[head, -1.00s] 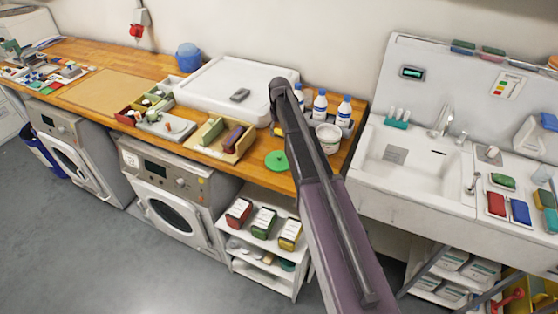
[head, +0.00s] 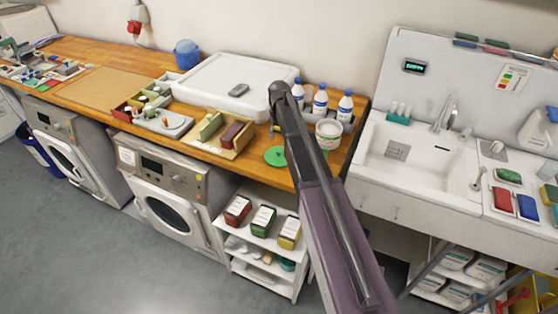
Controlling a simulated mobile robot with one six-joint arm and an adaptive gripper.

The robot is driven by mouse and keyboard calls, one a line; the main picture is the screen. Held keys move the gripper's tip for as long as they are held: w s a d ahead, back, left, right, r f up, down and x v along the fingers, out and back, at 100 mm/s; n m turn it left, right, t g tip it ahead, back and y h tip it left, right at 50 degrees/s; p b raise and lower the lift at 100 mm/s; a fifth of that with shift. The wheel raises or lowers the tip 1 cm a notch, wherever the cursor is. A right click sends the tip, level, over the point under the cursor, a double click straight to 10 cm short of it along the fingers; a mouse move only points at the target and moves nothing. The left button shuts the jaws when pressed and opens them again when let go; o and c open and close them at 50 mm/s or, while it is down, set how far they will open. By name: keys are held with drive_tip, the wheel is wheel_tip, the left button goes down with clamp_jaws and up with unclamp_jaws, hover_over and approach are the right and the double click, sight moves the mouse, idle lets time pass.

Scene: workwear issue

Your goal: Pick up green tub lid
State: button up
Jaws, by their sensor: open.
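A round green tub lid (head: 275,156) lies flat on the wooden counter near its front edge, just left of my arm in the head view. My arm crosses the picture from the bottom right up to the counter and may cover a small part of the lid's right side. A white tub (head: 328,134) stands on the counter right of the arm. My gripper is not visible; the arm's own links hide the area behind them.
Several white bottles with blue caps (head: 320,103) stand behind the white tub. A wooden tray (head: 222,134) lies left of the lid. A sink (head: 412,160) is at right.

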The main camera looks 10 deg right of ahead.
sight(279, 151)
drive_tip(key=shift+f+b, duration=1.85)
drive_tip(key=shift+f, duration=0.25)
drive_tip(key=shift+f+b, duration=2.6)
clamp_jaws()
